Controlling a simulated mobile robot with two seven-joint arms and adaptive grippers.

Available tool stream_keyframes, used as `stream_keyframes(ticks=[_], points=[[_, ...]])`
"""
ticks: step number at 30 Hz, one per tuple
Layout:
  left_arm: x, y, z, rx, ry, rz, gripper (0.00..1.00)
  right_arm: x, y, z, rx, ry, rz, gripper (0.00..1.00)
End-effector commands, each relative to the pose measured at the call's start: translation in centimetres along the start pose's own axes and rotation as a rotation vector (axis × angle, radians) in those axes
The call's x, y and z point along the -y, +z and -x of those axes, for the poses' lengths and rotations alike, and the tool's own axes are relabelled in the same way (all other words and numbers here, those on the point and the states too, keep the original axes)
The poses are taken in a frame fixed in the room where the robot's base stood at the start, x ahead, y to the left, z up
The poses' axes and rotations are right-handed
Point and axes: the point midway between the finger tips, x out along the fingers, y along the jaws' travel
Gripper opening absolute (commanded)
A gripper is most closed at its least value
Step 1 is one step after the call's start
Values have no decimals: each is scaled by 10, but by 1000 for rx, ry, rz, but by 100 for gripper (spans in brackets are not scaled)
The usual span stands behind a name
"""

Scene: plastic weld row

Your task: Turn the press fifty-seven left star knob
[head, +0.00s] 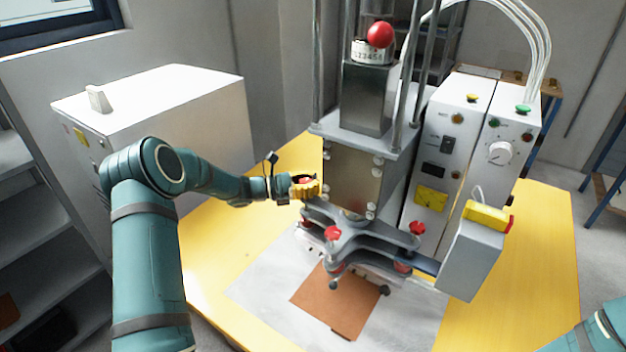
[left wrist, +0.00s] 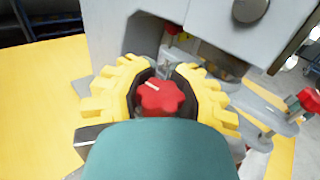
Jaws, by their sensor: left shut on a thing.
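The press (head: 354,180) stands on the yellow table, with a steel block and a grey spider-shaped plate (head: 362,232) below it. My left gripper (head: 304,186) has yellow fingers and is at the left side of the press. In the left wrist view its fingers (left wrist: 158,92) are shut around a red star knob (left wrist: 160,98) with a white mark pointing to the upper left. In the head view that knob is mostly hidden by the fingers. My right gripper is out of view; only part of my right arm shows at the lower right.
More red knobs sit on the plate, at its front left (head: 332,232) and right (head: 416,227). A control box (head: 440,140) and a grey box with a yellow top (head: 472,255) stand to the right. A brown sheet (head: 335,305) lies in front. The yellow table (head: 215,245) is clear at left.

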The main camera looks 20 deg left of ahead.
Motion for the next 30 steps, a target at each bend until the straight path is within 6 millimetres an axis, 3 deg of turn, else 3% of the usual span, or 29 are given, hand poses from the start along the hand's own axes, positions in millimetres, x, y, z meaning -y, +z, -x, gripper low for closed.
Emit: stream_keyframes(ticks=[12, 28, 29, 30], points=[[2, -3, 4, -6, -174, 0, 0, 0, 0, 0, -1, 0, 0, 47], [2, -3, 5, -7, -195, -1, 0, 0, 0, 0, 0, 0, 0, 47], [2, -3, 5, -6, -195, -1, 24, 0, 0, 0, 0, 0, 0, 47], [2, -3, 5, -7, -195, -1, 38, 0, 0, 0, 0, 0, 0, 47]])
